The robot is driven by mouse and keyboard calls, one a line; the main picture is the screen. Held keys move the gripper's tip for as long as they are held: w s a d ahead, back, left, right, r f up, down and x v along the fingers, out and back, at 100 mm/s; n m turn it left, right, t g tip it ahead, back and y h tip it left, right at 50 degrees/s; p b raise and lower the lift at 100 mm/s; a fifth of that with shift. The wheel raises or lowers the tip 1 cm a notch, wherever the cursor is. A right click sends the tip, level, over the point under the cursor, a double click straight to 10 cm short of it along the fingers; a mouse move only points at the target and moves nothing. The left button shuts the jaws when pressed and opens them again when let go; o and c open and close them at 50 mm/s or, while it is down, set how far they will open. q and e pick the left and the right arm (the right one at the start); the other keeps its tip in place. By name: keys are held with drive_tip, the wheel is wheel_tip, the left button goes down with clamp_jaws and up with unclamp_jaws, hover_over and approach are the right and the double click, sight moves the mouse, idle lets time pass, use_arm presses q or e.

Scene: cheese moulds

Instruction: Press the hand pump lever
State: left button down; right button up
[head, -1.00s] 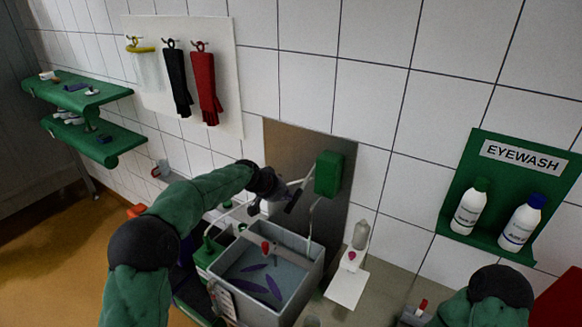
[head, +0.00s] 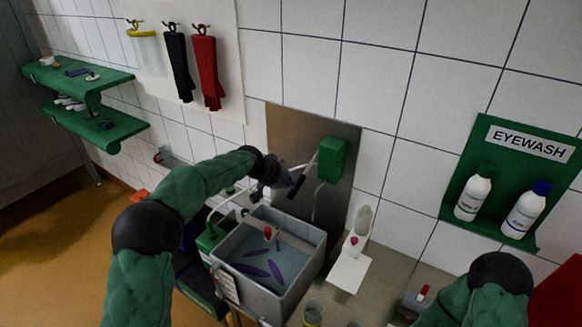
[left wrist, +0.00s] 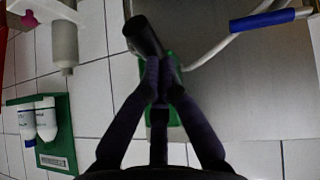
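The hand pump is a green box (head: 332,158) on a metal plate on the wall, with a pale lever rod (head: 300,166) reaching left from it. A dark bar-shaped grip (head: 297,185) sits at the rod's outer end. My left gripper (head: 282,178) is at this grip. In the left wrist view its fingers (left wrist: 160,75) come together, with the black grip (left wrist: 143,36) directly at their tips and the green box (left wrist: 172,92) behind. The gripper looks shut; whether it clasps the grip or only touches it is unclear. My right gripper is out of view.
A grey basin (head: 309,262) with purple shapes stands below the pump. A dispenser (head: 357,231) is right of it. A green eyewash shelf (head: 508,233) holds two bottles. Gloves (head: 207,70) hang at upper left. A blue handle (left wrist: 270,20) shows in the left wrist view.

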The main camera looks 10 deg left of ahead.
use_arm(q)
drive_tip(key=s+a+f+v, duration=0.1)
drive_tip(key=s+f+v, duration=0.1)
drive_tip(key=v, duration=1)
drive_tip(key=shift+a+b, duration=0.15)
drive_tip(key=shift+b, duration=0.15)
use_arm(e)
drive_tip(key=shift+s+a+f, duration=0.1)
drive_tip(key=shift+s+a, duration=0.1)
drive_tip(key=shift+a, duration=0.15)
use_arm(q)
drive_tip(key=shift+r, duration=0.15)
